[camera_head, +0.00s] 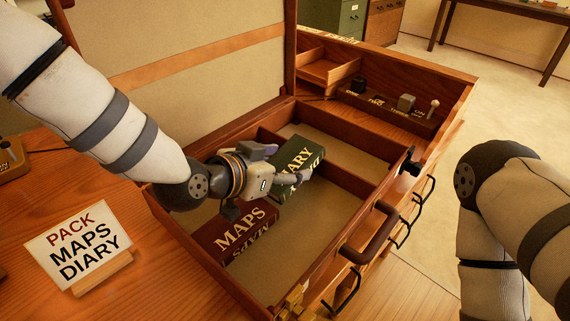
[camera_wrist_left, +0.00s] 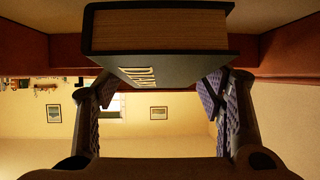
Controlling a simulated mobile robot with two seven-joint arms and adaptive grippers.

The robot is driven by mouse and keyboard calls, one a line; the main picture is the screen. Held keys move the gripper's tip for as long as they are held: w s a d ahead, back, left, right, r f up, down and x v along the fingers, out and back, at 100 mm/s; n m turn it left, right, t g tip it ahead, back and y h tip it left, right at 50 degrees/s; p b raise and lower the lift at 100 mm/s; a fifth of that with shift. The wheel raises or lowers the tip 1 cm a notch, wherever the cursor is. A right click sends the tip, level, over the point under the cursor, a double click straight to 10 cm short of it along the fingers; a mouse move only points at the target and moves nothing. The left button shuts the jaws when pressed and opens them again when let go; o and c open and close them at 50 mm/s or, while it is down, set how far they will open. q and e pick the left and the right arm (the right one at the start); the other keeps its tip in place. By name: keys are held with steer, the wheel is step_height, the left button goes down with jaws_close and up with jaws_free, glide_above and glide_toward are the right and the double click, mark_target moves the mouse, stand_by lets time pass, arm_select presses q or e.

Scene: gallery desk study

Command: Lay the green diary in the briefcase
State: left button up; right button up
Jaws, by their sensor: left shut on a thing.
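The green diary (camera_head: 296,158) is inside the open wooden briefcase (camera_head: 302,240), at its dividers, with its gold lettering showing. My left gripper (camera_head: 286,168) is shut on it; its fingers partly cover the diary in the head view. In the left wrist view the diary (camera_wrist_left: 160,62) sits between the two purple-padded fingers (camera_wrist_left: 158,92), page edges showing. I cannot tell whether its underside touches the case floor. A dark red maps book (camera_head: 238,232) lies in the case just left of the diary. My right gripper is out of frame; only the right arm shows.
A sign (camera_head: 78,242) reading "PACK MAPS DIARY" stands on the desk at left. The raised lid (camera_head: 200,75) stands behind the case. The case floor in front of the diary is bare.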

arm_select(q)
steer(key=shift+s+f, duration=0.1)
steer(key=shift+s, duration=0.6)
steer(key=shift+c, duration=0.6)
steer(key=shift+w+f, duration=0.25)
steer(key=shift+w, duration=0.05)
steer(key=o, duration=1.2)
steer(key=shift+o, duration=1.4)
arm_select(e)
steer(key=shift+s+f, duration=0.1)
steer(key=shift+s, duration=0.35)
